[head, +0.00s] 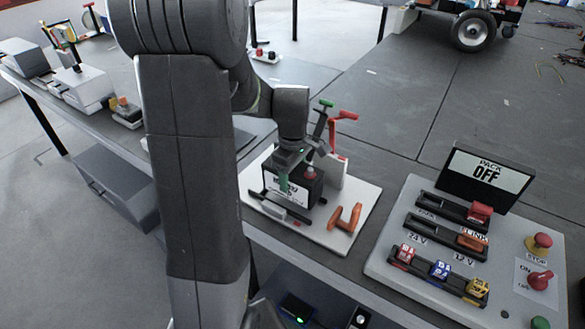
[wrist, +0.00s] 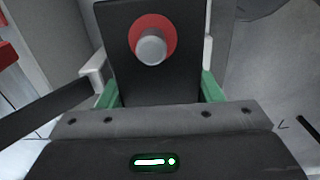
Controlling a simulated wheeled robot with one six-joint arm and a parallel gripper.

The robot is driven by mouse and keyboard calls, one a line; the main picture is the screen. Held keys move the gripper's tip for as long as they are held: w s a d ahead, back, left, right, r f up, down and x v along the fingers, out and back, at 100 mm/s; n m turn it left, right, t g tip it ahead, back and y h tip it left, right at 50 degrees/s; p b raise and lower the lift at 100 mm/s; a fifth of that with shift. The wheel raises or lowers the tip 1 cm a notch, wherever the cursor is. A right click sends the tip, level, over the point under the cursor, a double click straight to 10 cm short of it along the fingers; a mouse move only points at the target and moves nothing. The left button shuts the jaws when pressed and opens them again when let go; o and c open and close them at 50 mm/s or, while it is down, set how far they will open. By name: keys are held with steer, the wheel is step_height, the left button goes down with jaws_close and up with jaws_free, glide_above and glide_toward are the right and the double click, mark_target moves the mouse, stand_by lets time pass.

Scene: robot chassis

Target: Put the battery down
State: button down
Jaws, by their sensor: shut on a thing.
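The battery (head: 312,190) is a black box with a white label on its front and a red-ringed terminal on top. It is at the white base plate (head: 345,243) in the head view; I cannot tell whether it rests there or hangs just above. My gripper (head: 293,172) is shut on the battery, with a green finger across its near face. In the wrist view the battery (wrist: 150,83) fills the space between the green fingers, and its grey terminal with a red ring faces the camera. Its underside is hidden.
An orange clip (head: 345,218) and a dark bar (head: 281,207) lie at the plate's front. A control panel (head: 400,270) with a "PACK OFF" display (head: 486,174) is at right.

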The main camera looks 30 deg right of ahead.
mark_target(292, 185)
steer(key=shift+f, duration=1.7)
steer(key=shift+f, duration=0.15)
steer(key=c, duration=0.7)
jaws_free()
steer(key=shift+f, duration=0.1)
step_height(292, 185, up, 12)
steer(key=shift+r, duration=0.15)
steer(key=shift+f, duration=4.4)
